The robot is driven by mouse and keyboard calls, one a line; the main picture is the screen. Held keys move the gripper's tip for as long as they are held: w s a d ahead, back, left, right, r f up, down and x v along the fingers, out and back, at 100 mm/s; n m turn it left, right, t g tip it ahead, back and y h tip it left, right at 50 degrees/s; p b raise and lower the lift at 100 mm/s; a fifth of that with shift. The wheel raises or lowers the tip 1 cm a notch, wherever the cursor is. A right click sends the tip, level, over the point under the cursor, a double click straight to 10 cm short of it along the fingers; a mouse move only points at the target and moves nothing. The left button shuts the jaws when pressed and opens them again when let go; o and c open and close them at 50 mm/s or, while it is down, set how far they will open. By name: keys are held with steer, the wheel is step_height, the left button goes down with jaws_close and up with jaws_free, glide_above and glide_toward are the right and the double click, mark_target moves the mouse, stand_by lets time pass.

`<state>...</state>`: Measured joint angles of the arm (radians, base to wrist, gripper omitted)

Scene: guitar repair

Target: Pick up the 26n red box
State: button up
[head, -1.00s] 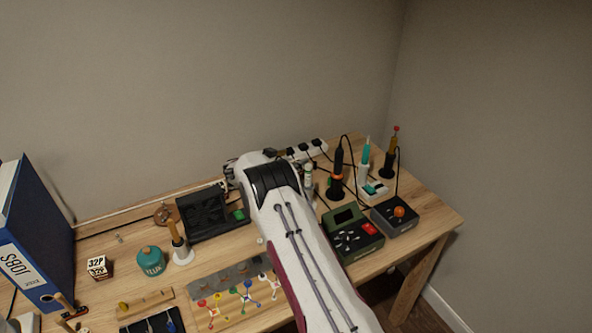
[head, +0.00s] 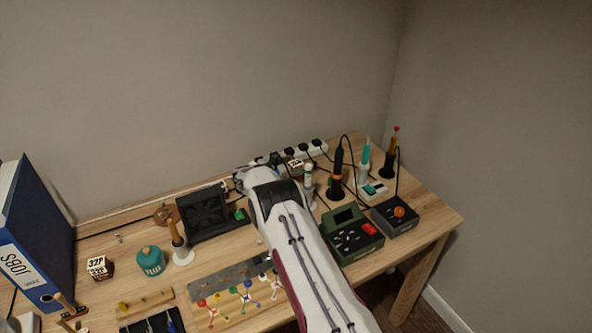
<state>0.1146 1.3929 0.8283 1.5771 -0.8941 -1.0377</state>
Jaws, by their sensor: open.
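A small box (head: 295,165) with a pale labelled face and dark reddish sides stands at the back of the table, just in front of the power strip. Its print is too small to read; it may be the 26n box. My arm reaches over the table to the back edge. My gripper (head: 275,160) shows only as small dark parts past the white wrist, just left of the box. It is open. My arm hides most of the gripper, and I cannot tell whether a finger touches the box.
Another box marked 32P (head: 98,267) stands at the left by the blue binder (head: 32,235). A black fan unit (head: 205,213) is left of my arm. A glass bottle (head: 308,180), soldering iron (head: 338,170) and green device (head: 352,235) crowd the right. The power strip (head: 312,149) lies behind.

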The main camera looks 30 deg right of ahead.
mark_target(296, 163)
stand_by(0.4)
steer(key=c, duration=1.6)
steer(key=shift+r, duration=0.15)
steer(key=shift+r, duration=4.85)
